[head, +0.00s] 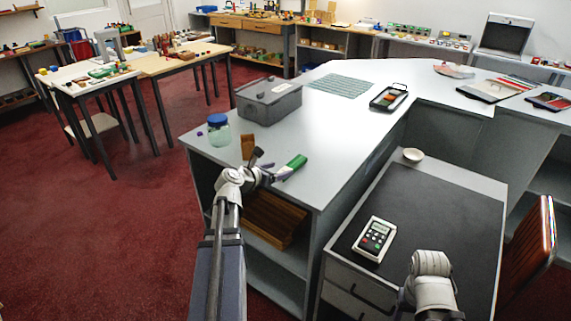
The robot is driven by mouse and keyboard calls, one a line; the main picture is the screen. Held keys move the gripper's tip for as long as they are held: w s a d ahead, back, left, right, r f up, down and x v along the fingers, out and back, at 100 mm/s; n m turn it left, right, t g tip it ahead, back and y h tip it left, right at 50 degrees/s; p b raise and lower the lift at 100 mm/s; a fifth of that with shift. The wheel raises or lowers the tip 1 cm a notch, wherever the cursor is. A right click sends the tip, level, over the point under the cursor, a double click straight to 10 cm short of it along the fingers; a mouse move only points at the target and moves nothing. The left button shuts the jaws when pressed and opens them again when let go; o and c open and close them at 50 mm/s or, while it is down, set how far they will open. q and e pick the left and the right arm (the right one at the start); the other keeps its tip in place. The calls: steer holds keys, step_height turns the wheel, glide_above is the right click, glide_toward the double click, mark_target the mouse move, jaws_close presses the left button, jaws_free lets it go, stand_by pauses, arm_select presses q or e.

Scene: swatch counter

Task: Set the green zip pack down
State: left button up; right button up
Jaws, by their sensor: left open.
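The green zip pack (294,164) lies on the grey counter near its front edge, in the head view. My left gripper (268,164) is open, just left of the pack and low over the counter. The pack's left end is close to the gripper, and I cannot tell whether they touch. My right arm shows at the lower right over the dark desk, but its gripper is not visible.
A blue-lidded jar (219,134), a brown upright piece (248,146) and a grey lidded box (268,101) stand behind the gripper. A green mat (340,86) and black tray (388,98) lie farther back. A card reader (374,239) and small bowl (413,155) sit at right.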

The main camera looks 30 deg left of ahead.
arm_select(q)
steer(key=p+v, duration=0.1)
steer(key=v, duration=0.4)
steer(key=shift+s+r, duration=0.1)
steer(key=shift+s, duration=0.25)
